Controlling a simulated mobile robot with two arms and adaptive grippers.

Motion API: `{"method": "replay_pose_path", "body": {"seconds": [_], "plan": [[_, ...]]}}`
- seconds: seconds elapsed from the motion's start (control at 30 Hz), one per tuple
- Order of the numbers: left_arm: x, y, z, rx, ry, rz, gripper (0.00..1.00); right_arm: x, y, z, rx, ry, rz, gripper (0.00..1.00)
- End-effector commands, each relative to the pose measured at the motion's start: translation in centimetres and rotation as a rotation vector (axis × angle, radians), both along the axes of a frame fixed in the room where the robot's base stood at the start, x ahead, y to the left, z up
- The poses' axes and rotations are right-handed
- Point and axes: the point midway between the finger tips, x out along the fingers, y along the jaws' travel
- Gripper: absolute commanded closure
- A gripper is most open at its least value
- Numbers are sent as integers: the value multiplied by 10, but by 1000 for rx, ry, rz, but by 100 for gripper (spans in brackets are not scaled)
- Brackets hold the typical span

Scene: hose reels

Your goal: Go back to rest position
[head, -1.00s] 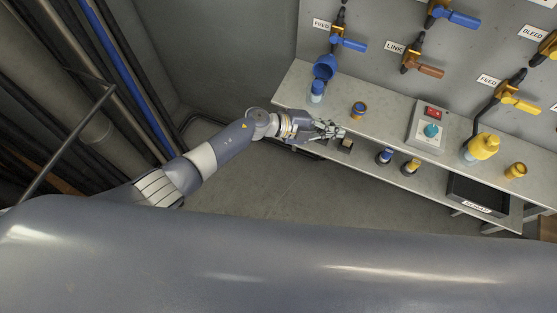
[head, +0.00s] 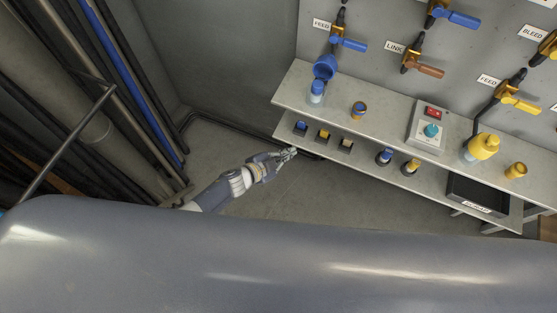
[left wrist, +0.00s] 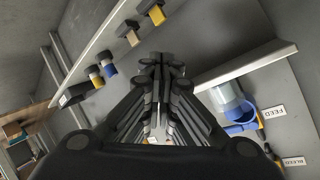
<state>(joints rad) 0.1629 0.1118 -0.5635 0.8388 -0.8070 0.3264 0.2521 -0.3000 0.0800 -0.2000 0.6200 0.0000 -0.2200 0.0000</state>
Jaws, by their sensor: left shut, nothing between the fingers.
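My left gripper (head: 291,152) is in the head view, in front of the left end of the bench's lower shelf, over the floor. It is shut and empty. In the left wrist view its fingers (left wrist: 158,62) are together in the middle, with the bench's shelves on both sides. My left arm comes in from the lower left. My right gripper is not in view.
The upper shelf (head: 385,122) holds blue and yellow bottles, small fittings and a control box (head: 428,127). The lower shelf holds several small blocks, two fittings and a black tray (head: 476,194). Pipes (head: 125,75) run along the left. The floor (head: 310,195) before the bench is clear.

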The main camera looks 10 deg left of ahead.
Motion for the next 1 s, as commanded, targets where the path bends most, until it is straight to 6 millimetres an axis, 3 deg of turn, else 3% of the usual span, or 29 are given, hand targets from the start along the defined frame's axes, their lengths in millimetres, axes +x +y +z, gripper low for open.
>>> {"method": "replay_pose_path", "body": {"seconds": [0.2,0.67,0.77,0.87,1.0], "plan": [[-13,18,-21,-1,61,78,100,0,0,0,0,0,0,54],[-23,30,-36,1,101,125,100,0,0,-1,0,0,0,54],[-42,50,-61,5,171,204,100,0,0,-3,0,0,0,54],[-80,82,-101,16,291,333,100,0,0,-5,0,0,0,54],[-157,130,-159,44,497,536,100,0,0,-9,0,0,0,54]]}}
